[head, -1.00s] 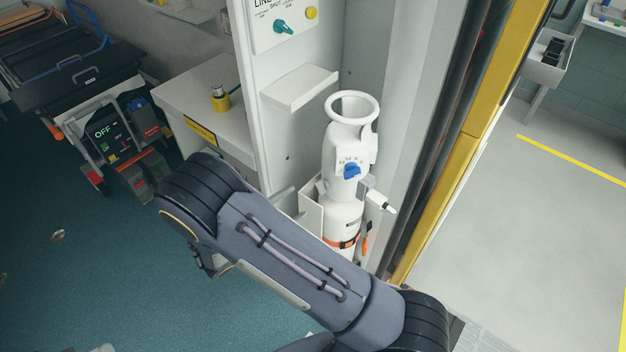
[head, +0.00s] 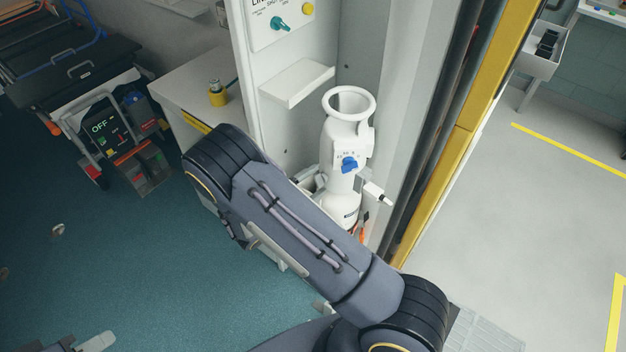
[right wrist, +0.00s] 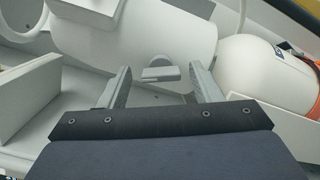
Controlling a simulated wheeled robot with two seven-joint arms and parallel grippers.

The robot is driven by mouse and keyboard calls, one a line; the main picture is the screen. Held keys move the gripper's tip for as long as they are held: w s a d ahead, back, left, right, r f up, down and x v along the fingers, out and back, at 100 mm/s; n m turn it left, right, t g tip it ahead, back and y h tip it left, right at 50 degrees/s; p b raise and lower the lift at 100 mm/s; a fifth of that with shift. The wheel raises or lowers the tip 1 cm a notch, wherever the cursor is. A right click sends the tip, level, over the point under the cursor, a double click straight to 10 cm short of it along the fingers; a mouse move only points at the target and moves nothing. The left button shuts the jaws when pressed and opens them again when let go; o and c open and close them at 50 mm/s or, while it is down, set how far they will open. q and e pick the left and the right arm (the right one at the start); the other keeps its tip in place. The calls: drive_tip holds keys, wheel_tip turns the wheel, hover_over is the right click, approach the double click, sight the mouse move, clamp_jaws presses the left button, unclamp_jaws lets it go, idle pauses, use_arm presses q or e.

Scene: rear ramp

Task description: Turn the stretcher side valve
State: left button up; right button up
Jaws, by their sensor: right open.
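A white cylinder (head: 340,208) with a ring-shaped top stands upright in a wall recess in the head view. A blue knob (head: 349,165) sits on the front of its valve head, and a white side outlet (head: 378,193) sticks out to the right. In the head view my right arm covers its lower left, and the gripper is mostly hidden behind the arm. In the right wrist view my right gripper (right wrist: 162,82) is open. A small pale block (right wrist: 160,73) shows between the fingers, in front of the white valve body (right wrist: 140,35). Contact cannot be told. The blue knob is hidden there.
A wall panel with a teal knob (head: 280,24) and a small shelf (head: 297,87) are left of the cylinder. A counter (head: 185,90) and a stretcher (head: 75,75) are further left. A yellow door edge (head: 440,165) borders the right. Teal floor (head: 130,250) is largely clear.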

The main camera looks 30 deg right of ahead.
drive_tip(key=c, duration=1)
drive_tip(key=shift+w+r+n+p, duration=0.1)
drive_tip(key=shift+r+n+p, duration=0.1)
drive_tip(key=shift+n, duration=3.6)
drive_tip(key=shift+r+n+p, duration=0.1)
drive_tip(key=shift+n+p, duration=0.05)
drive_tip(key=shift+n, duration=3.65)
drive_tip(key=shift+f, duration=0.1)
